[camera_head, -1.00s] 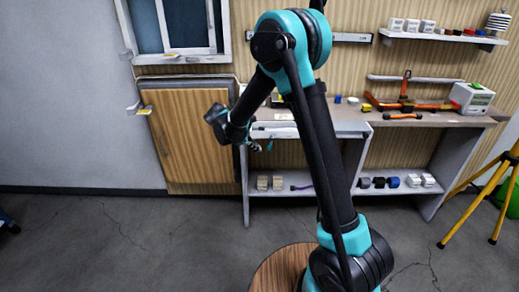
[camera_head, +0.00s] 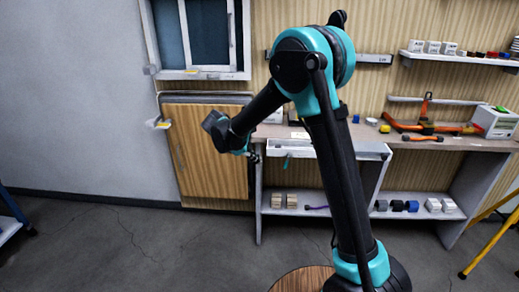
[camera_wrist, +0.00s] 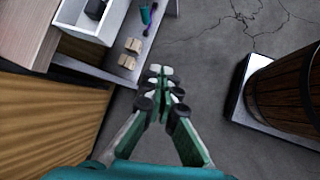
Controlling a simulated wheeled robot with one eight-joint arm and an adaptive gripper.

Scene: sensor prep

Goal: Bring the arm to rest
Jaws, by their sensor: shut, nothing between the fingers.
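My arm rises at the right of centre in the head view, bends at a high elbow and reaches down to the left. My gripper (camera_head: 254,157) hangs in front of the workbench's left end, small in this view. In the wrist view my gripper (camera_wrist: 160,84) has its fingertips together with nothing between them. It is over open floor, beside the bench, and touches nothing that I can see.
The workbench (camera_head: 455,143) carries orange-handled tools and a white box (camera_head: 495,122). Its pulled-out drawer (camera_head: 330,150) is close to my gripper. Two wooden blocks (camera_wrist: 132,53) sit on the lower shelf. A wooden barrel (camera_wrist: 285,95) stands at right in the wrist view. Yellow legs (camera_head: 490,240) stand at far right.

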